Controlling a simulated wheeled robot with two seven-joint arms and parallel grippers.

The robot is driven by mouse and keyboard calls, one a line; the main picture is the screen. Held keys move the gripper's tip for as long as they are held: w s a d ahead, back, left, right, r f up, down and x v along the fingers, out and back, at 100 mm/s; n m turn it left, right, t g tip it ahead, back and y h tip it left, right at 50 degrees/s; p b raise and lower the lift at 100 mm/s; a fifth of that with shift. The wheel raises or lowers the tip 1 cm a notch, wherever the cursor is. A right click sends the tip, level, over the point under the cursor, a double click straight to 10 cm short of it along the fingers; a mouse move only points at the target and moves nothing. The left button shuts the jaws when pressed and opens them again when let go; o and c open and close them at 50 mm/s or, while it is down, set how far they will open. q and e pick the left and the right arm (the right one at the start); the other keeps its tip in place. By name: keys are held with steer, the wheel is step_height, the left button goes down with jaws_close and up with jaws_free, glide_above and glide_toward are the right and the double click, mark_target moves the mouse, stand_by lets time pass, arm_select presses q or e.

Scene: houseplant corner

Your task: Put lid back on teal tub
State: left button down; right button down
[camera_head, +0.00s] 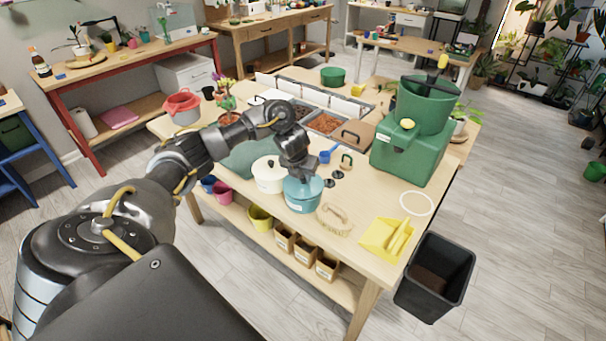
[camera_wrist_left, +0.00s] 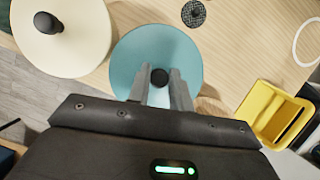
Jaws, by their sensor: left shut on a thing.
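The teal tub (camera_head: 302,204) stands near the front edge of the wooden table. Its teal lid (camera_head: 290,187) is at the tub's top, roughly centred over it and looking level. I cannot tell whether a thin gap is left under the rim. My left gripper (camera_head: 301,174) comes down from above and is shut on the lid's black knob. In the left wrist view the teal lid (camera_wrist_left: 150,45) fills the middle, with the black knob (camera_wrist_left: 159,76) between the fingertips; it hides the tub's inside. My right gripper is not in view.
A cream lidded tub (camera_head: 268,178) stands close to the left of the teal tub. A brush (camera_head: 334,217), a yellow dustpan (camera_head: 378,238) and a green machine (camera_head: 408,155) are to the right. A black bin (camera_head: 434,277) stands on the floor beside the table.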

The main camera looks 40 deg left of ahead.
arm_select(q)
steer(key=c, duration=0.7)
jaws_free()
steer(key=shift+r+p, duration=3.1)
steer(key=shift+r, duration=0.4)
jaws_close()
steer(key=shift+f, duration=0.2)
